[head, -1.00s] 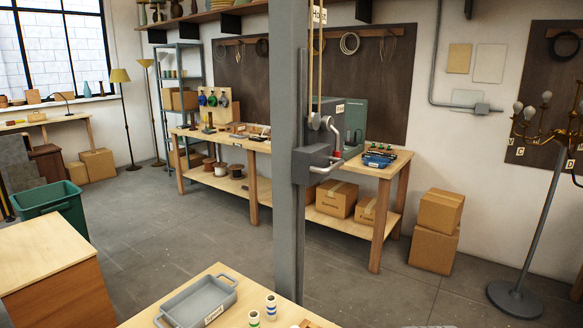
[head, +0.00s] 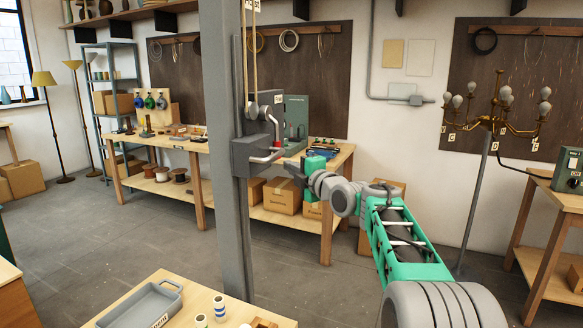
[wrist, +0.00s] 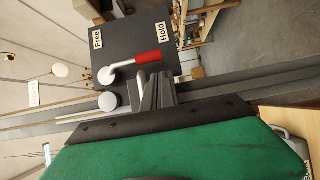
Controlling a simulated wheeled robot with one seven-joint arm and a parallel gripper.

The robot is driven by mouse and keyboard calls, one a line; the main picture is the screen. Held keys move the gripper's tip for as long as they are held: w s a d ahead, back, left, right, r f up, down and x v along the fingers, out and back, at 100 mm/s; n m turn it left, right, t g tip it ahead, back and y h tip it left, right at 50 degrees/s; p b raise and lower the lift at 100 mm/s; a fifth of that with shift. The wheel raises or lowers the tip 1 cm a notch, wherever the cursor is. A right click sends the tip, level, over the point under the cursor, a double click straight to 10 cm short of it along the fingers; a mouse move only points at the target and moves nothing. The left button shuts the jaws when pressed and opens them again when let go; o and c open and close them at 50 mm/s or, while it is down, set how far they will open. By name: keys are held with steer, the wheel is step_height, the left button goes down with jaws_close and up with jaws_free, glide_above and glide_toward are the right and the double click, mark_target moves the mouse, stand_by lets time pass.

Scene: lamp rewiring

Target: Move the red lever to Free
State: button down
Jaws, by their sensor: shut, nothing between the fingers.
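The red lever (wrist: 147,57) is on a dark grey box (wrist: 128,38) on the post; its pale arm runs from a round pivot (wrist: 105,75). In the wrist view the red grip points right, to the side of the Hold label (wrist: 161,33); the Free label (wrist: 97,38) is on the left. My gripper (wrist: 155,82) is shut and empty, its fingertips just below the red grip; I cannot tell whether they touch it. In the head view my gripper (head: 292,168) is beside the grey box (head: 245,158), on its right.
The grey post (head: 224,200) stands in front of a long workbench (head: 325,160) with boxes below. A table with a grey tray (head: 145,308) is at the front. A brass lamp (head: 490,122) stands at the right. Open floor lies left of the post.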

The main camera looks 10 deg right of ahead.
mark_target(279, 160)
steer(key=p+x, duration=0.2)
steer(key=x, duration=0.5)
steer(key=shift+f, duration=0.2)
